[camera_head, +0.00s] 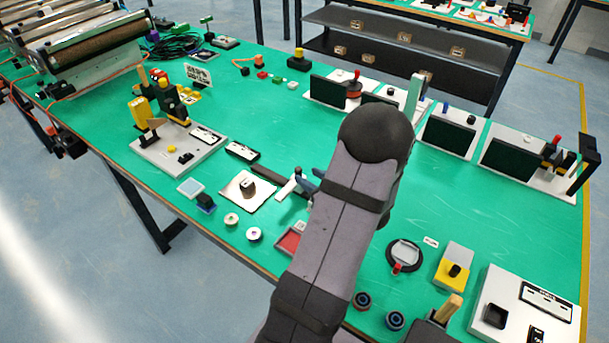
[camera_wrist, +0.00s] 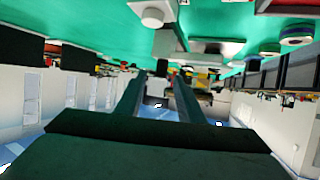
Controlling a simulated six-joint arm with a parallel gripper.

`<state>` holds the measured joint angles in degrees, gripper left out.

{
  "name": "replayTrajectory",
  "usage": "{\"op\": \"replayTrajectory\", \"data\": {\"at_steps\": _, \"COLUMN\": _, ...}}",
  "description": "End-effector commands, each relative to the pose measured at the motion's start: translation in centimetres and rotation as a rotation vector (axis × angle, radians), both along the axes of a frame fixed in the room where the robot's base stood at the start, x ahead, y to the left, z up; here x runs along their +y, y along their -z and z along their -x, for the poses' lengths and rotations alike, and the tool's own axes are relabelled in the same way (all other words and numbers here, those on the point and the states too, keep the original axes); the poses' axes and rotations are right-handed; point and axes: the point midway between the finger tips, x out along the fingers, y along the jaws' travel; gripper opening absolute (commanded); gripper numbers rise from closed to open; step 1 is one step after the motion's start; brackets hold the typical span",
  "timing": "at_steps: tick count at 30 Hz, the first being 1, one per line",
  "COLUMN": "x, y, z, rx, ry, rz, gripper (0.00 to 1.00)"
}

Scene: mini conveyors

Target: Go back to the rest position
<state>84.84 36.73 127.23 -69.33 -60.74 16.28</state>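My arm crosses the middle of the head view and hides part of the green table (camera_head: 290,125). No rest-position marker is seen.
Left of my arm are a yellow device on a grey base (camera_head: 165,150) and a metal plate (camera_head: 240,188). Dark panels (camera_head: 450,136) stand at the right back. A white box (camera_head: 522,305) is at the front right. A roller conveyor (camera_head: 95,60) is at the far left.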

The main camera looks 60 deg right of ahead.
Motion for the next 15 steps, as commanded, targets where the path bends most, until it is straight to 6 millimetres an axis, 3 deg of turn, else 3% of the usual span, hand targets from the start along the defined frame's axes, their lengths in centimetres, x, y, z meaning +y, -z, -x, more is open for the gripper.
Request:
{"op": "replayTrajectory", "data": {"at_steps": 5, "x": 0.39, "y": -0.44, "z": 0.99, "rx": -0.001, "ry": 0.001, "rz": 0.001, "gripper": 0.35}}
{"op": "replayTrajectory", "data": {"at_steps": 15, "x": 0.48, "y": -0.48, "z": 1.05, "rx": 0.000, "ry": -0.001, "rz": 0.000, "gripper": 0.35}}
